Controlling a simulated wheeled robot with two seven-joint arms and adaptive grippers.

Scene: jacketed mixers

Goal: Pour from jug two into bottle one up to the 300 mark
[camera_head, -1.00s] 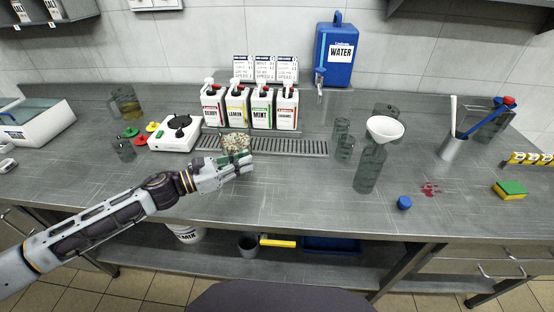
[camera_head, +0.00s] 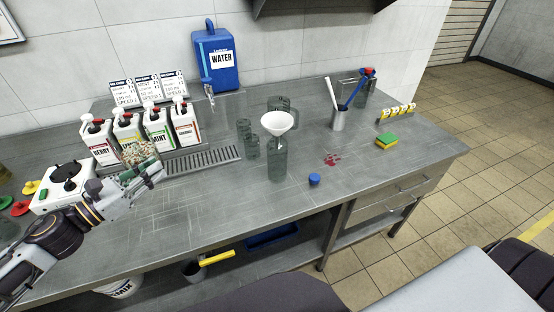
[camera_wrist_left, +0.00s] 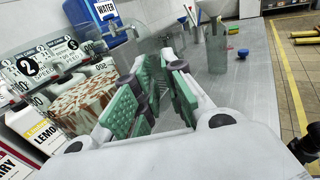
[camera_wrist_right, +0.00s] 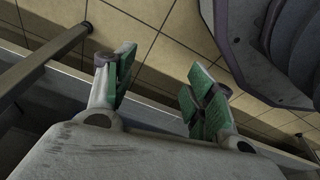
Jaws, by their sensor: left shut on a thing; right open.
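My left gripper (camera_head: 152,168) is shut beside a vessel with brown-and-cream speckled contents (camera_head: 138,153), in front of the cartons. The left wrist view shows this speckled mass (camera_wrist_left: 85,95) just left of the green finger pads (camera_wrist_left: 163,88); it seems to be what I hold, though the grip point is hidden. A tall see-through grey bottle (camera_head: 277,165) stands upright, right of the drip grate, with a white funnel (camera_head: 278,123) at its top. My right gripper (camera_wrist_right: 160,85) is open and empty, low above the floor.
Several labelled cartons (camera_head: 158,128) and a blue water tank (camera_head: 217,62) stand at the back. Small clear glasses (camera_head: 252,146) stand left of the bottle. The front counter is clear.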

